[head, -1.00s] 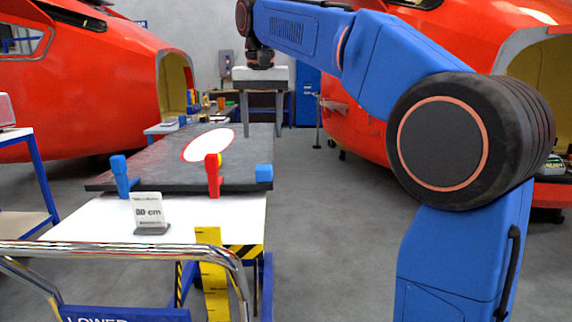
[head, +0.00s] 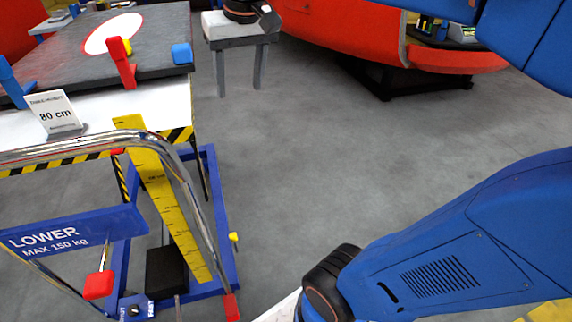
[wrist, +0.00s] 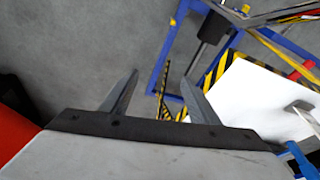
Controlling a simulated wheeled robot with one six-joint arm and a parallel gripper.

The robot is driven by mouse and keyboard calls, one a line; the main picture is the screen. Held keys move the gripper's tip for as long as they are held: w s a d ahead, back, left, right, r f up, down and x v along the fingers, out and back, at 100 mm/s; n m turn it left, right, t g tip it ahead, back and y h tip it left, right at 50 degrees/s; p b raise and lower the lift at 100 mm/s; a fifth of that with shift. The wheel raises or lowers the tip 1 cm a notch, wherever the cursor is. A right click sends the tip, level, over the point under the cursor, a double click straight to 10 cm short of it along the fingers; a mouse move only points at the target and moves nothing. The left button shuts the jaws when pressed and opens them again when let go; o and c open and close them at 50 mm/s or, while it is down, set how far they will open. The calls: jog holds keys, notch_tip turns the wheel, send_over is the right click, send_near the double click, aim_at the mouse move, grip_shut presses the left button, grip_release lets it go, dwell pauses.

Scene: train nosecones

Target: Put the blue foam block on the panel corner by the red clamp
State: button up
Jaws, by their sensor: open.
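The blue foam block (head: 181,53) sits on the near right corner of the dark grey panel (head: 165,25) in the head view. The red clamp (head: 122,65) stands upright on the panel's front edge, left of the block and apart from it. My gripper (head: 240,93) hangs fingers down to the right of the panel, away from the block. Its two grey fingers are wide apart with nothing between them. The wrist view shows the open fingers (wrist: 160,76) too. I cannot make out the block there.
A blue clamp (head: 13,82) and an 80 cm sign (head: 54,114) are at the front left. The cart's chrome rail (head: 90,142) and yellow ruler (head: 165,195) are nearer me. Open grey floor (head: 300,150) lies right of the cart. A red nosecone (head: 335,40) stands behind.

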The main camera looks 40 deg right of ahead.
jog(key=s+d+f, duration=0.1)
jog(key=s+f, duration=0.6)
jog(key=f, duration=0.2)
jog(key=s+d+f+n+t, duration=0.1)
jog(key=s+f, duration=0.6)
jog(key=f, duration=0.2)
jog(key=shift+f, duration=0.35)
jog(key=shift+n, duration=0.3)
